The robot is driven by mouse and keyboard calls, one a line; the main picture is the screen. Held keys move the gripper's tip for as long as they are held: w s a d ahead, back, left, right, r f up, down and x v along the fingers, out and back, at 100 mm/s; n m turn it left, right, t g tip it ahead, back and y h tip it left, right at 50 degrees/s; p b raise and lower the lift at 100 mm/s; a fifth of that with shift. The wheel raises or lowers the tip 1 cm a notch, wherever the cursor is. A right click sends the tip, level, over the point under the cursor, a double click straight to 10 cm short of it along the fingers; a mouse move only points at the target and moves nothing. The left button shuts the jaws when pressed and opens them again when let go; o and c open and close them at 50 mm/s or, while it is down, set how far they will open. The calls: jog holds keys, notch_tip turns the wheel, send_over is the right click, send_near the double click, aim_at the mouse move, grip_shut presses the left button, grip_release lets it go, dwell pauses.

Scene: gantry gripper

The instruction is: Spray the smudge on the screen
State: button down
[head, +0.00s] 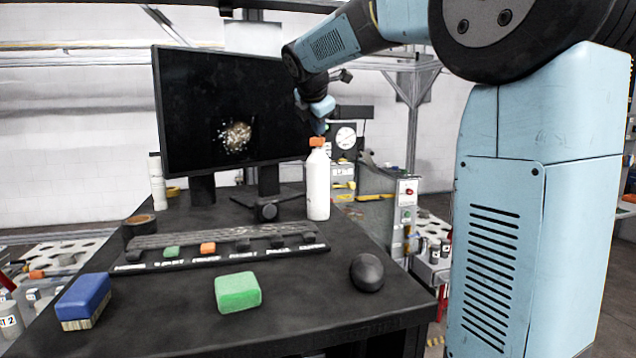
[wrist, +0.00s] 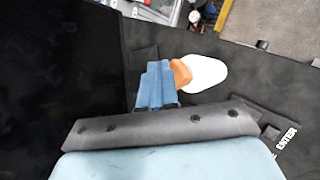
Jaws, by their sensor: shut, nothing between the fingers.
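The black screen (head: 200,90) stands at the back of the dark table. A brownish, speckled smudge (head: 237,136) is on its lower middle, with pale spots around it. A white spray bottle (head: 318,187) with an orange top stands upright on the table just right of the screen. In the wrist view the bottle (wrist: 207,74) is seen from above, its orange top (wrist: 181,72) beside my blue fingers. My gripper (wrist: 156,68) is shut with nothing between the fingers. In the head view my gripper (head: 319,127) is right above the orange top; whether it touches is unclear.
A keyboard (head: 225,246) lies before the screen. A green sponge (head: 237,292), a blue sponge (head: 83,300) and a dark round object (head: 367,272) are near the front. A white bottle (head: 157,182) and a tape roll (head: 138,225) are at left.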

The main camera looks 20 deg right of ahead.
jog(key=shift+f, duration=0.3)
dwell(0.4)
jog(key=shift+r, duration=0.95)
notch_tip(320, 180, up, 6)
dwell(0.6)
dwell(0.5)
